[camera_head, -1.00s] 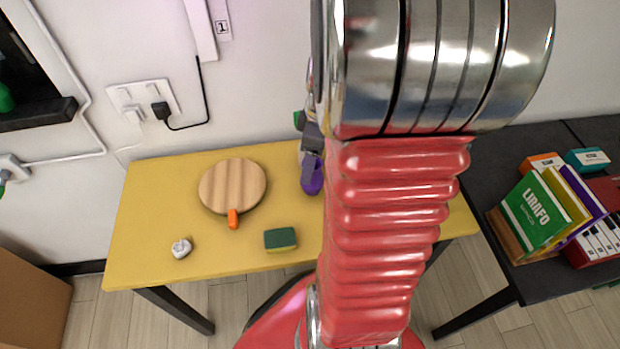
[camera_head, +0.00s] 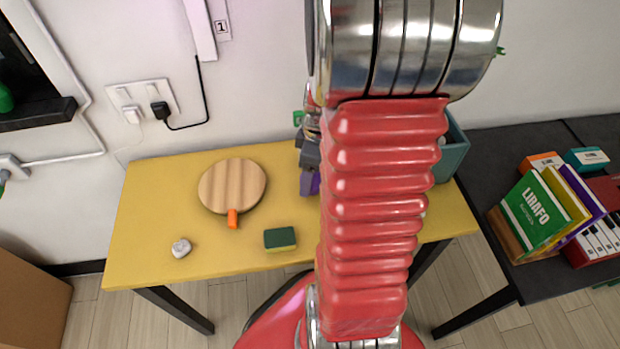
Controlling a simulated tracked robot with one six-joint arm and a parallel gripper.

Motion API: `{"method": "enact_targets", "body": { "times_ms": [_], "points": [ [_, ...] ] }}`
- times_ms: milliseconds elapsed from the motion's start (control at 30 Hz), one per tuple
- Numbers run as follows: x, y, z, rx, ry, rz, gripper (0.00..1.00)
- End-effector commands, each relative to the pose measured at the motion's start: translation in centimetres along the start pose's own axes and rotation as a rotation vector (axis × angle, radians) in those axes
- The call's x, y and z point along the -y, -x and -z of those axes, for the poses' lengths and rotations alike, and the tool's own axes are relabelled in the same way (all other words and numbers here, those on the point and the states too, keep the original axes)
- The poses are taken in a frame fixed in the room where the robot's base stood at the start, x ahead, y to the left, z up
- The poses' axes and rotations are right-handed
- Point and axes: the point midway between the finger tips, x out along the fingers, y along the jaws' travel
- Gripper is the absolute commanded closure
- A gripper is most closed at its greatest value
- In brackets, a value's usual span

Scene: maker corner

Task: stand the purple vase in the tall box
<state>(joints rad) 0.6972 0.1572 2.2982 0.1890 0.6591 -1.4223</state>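The purple vase (camera_head: 310,182) shows only in part beside the left edge of my red arm, over the back middle of the yellow table. My gripper (camera_head: 310,158), dark grey, is right at the vase's upper side. The arm hides much of both, so I cannot tell whether the fingers are open or closed on the vase, or whether the vase touches the table. A teal box (camera_head: 455,152), likely the tall box, stands at the right back of the table, its left part hidden behind my arm.
On the yellow table (camera_head: 150,225) are a round wooden board (camera_head: 232,184) with an orange-handled item (camera_head: 232,218), a green-yellow sponge (camera_head: 280,239) and a small whitish object (camera_head: 181,248). A black table (camera_head: 480,180) with books (camera_head: 540,212) stands right.

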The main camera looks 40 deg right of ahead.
Motion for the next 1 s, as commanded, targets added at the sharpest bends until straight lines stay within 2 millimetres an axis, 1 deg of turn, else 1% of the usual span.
{"method": "enact_targets", "body": {
  "times_ms": [433,1000],
  "points": [
    [0.02,0.05,0.03,0.000,0.000,0.000,0.32],
    [0.03,0.05,0.06,0.000,0.001,0.000,0.72]
  ]
}}
